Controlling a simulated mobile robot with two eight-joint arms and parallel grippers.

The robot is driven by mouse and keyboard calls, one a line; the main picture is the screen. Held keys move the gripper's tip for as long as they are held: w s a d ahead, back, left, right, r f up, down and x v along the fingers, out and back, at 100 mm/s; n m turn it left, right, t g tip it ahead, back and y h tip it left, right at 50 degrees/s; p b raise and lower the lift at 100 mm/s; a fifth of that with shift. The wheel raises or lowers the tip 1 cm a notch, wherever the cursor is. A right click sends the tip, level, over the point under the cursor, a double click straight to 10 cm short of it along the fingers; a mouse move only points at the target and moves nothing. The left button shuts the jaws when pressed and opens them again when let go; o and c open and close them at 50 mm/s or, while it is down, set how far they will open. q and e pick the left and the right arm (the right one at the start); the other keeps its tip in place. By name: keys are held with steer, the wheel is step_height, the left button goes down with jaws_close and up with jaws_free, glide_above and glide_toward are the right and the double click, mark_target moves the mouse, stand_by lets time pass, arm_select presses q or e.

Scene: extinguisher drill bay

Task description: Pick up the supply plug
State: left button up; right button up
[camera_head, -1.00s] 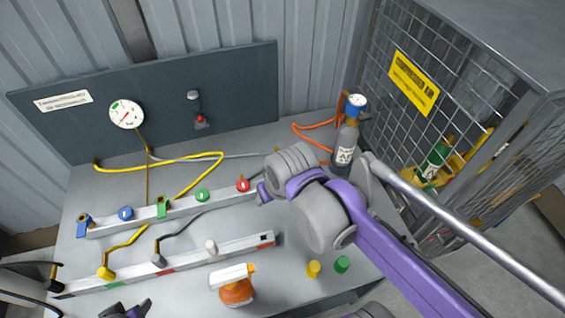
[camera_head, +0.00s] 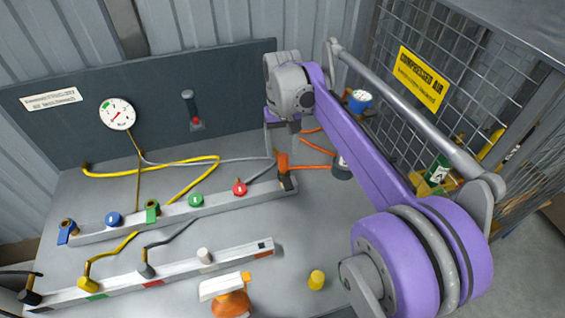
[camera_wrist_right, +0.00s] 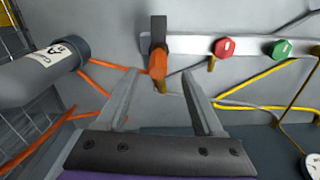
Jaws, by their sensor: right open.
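The orange plug (camera_head: 283,164), which I take as the supply plug, sits at the right end of the rear rail (camera_head: 220,199), by a dark fitting. In the right wrist view the plug (camera_wrist_right: 158,62) hangs below that dark fitting, in line with the gap between my fingertips. My right gripper (camera_head: 281,150) is open and points down over it. Its fingers (camera_wrist_right: 160,76) stand on either side of the plug's line, with nothing gripped. Whether they are level with the plug is hard to tell.
An orange hose (camera_head: 318,148) runs to a grey air cylinder (camera_wrist_right: 40,75), partly hidden by my arm in the head view. Red (camera_head: 239,188) and green (camera_head: 195,200) knobs line the rail. A spray bottle (camera_head: 232,301) and yellow cap (camera_head: 317,279) stand in front.

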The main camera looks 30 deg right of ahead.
mark_target(283, 156)
step_height(283, 156, down, 6)
steer(key=shift+d, duration=0.15)
stand_by(0.3)
jaws_close()
